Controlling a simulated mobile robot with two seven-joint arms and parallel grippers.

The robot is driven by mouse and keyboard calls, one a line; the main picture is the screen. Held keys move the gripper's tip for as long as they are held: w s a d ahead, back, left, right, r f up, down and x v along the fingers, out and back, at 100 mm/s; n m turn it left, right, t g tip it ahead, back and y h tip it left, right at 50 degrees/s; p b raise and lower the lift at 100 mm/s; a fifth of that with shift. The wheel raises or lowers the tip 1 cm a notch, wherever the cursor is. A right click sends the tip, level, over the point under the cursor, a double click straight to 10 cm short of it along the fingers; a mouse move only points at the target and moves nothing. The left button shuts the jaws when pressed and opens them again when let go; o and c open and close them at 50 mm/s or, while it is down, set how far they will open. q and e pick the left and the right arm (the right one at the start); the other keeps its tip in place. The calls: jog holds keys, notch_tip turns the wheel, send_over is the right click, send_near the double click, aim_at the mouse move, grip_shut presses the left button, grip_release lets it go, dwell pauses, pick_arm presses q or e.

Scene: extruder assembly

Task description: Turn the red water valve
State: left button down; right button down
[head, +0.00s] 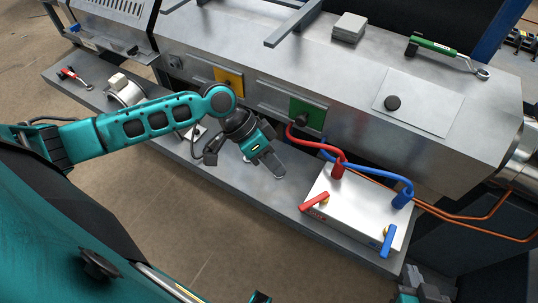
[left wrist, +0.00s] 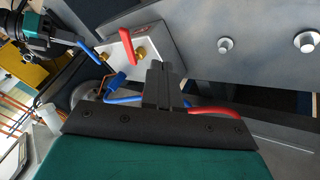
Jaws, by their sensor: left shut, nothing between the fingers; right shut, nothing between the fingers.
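The red water valve handle (head: 314,204) sits on the front left of a white box (head: 350,206), beside a brass fitting. It also shows in the left wrist view (left wrist: 129,46), above my fingers. My left gripper (head: 279,174) is shut and empty, left of the box and apart from the red handle. Its closed fingers show in the left wrist view (left wrist: 160,72). My right gripper (head: 412,272) is shut at the bottom right, near the blue valve handle (head: 388,240); I cannot tell whether they touch. It is partly cut off by the frame.
A red hose (head: 318,150) and a blue hose (head: 370,172) run from the machine to the box top. The machine body (head: 230,50) rises behind the ledge. A green-handled tool (head: 433,47) lies on top. The ledge left of the box has some free room.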

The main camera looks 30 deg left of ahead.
aim_at(314, 203)
pick_arm(q)
jog(key=s+d+f, duration=0.1)
jog(key=d+f, duration=0.2)
jog(key=d, duration=0.3)
jog(key=shift+s+f, duration=0.3)
jog(key=shift+f, duration=0.1)
pick_arm(e)
jog(key=shift+a, duration=0.1)
pick_arm(q)
jog(key=shift+d, duration=0.15)
